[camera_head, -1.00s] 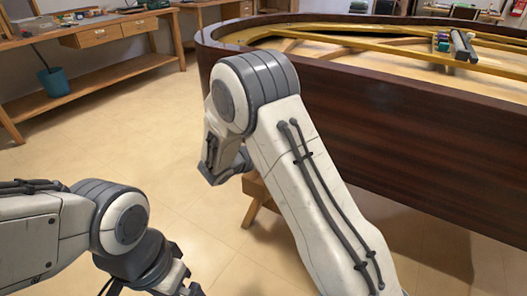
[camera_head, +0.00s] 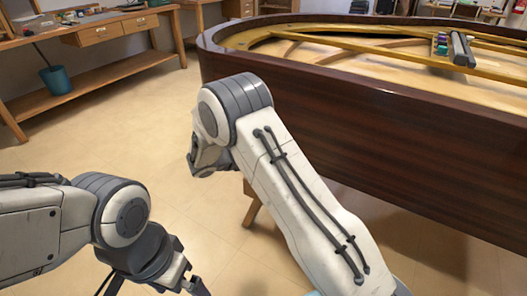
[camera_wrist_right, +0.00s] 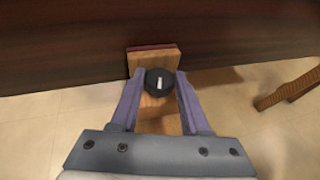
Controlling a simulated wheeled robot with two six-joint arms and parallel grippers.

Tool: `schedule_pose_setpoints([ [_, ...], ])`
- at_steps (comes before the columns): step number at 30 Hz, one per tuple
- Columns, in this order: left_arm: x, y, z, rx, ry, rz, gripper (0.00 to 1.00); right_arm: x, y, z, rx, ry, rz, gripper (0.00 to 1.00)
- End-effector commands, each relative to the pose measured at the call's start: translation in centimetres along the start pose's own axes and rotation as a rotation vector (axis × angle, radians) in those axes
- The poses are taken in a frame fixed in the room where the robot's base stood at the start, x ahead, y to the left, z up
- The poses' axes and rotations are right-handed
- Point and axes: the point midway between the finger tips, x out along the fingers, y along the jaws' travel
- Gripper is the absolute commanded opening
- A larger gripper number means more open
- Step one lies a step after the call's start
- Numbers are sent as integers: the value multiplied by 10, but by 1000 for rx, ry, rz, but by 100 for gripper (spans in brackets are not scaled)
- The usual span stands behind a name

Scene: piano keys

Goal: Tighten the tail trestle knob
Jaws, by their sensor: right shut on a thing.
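In the right wrist view, the tail trestle knob (camera_wrist_right: 152,88) is a round black knob with a white mark. It sits on the wooden trestle post (camera_wrist_right: 144,60), which has a reddish pad at its top against the piano case. The purple fingers of my right gripper (camera_wrist_right: 157,86) are shut on the knob, one on each side. In the head view my right arm hides the knob and fingers; a trestle leg (camera_head: 251,206) shows beside it. My left gripper (camera_head: 195,286) is low at the bottom edge, away from the trestle, its fingertips partly out of frame.
The dark wooden piano case (camera_head: 370,130) fills the right side, with a bar-shaped tool (camera_head: 461,50) lying on top. A workbench (camera_head: 95,40) stands at the far left, with a blue bin (camera_head: 55,81) under it. The floor between is clear.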

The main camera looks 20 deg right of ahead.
Motion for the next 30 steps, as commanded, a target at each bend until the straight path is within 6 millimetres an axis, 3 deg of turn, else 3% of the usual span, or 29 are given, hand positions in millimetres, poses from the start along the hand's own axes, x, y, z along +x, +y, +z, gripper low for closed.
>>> schedule_pose_setpoints([
  [4,0,0,0,0,0,0,100,0,0,1,1,-1,2,0],
  [5,0,0,0,0,0,0,100,0,0,1,1,-1,2,50],
  [7,0,0,0,0,0,0,100,0,0,1,1,-1,2,76],
  [19,-1,0,0,0,0,0,100,-6,0,1,0,0,4,76],
  [30,-14,1,-1,0,0,0,100,-74,1,2,0,-1,7,76],
])
